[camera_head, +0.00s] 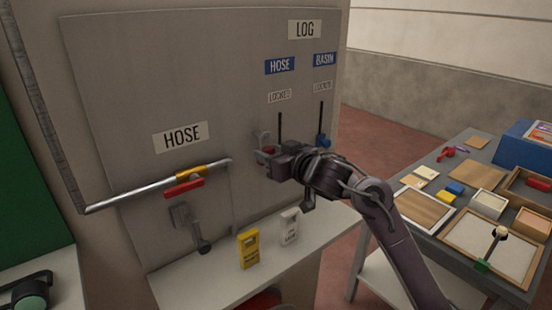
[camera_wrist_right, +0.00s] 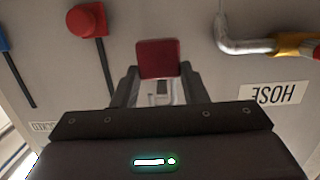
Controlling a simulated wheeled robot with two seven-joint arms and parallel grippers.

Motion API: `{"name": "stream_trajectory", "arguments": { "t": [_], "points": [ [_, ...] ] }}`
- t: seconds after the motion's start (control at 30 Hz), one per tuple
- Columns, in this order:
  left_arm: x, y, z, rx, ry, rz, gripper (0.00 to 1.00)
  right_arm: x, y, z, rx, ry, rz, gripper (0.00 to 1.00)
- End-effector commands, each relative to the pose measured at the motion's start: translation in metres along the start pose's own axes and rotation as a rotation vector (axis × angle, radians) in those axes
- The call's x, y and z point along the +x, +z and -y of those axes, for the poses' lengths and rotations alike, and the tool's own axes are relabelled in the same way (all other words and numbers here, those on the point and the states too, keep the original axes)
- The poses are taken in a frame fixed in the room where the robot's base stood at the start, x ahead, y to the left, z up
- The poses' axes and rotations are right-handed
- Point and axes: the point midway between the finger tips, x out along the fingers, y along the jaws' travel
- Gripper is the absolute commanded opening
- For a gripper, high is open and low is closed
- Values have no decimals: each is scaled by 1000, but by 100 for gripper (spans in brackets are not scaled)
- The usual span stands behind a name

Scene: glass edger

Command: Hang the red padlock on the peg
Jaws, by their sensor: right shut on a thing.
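My right gripper (camera_head: 270,157) reaches in from the right, close to the upright grey panel. In the right wrist view its two fingers (camera_wrist_right: 158,88) are closed around the red padlock (camera_wrist_right: 158,58). The padlock's flat red body faces the camera, and grey metal shows between the fingers. My left gripper is not in view.
The panel (camera_head: 115,65) carries a silver pipe (camera_head: 130,197) with a yellow and red valve. A red knob (camera_wrist_right: 87,20) and a blue knob (camera_head: 323,141) are near the gripper. A yellow tag (camera_head: 248,247) and white tag (camera_head: 290,226) stand below. A cluttered table is right.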

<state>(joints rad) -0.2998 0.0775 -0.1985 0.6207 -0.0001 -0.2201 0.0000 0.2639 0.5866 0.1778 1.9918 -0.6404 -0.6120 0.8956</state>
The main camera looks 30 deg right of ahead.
Motion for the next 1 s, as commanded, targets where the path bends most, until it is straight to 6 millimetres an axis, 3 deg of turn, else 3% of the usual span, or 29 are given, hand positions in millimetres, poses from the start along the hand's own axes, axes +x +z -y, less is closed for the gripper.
{"name": "stream_trajectory", "arguments": {
  "t": [0.5, 1.0],
  "points": [
    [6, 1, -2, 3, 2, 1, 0, 28, 0, 0, 1, 0, 0, 14],
    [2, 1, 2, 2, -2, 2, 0, 32, 2, 0, 1, 0, 0, 14]
  ]
}}
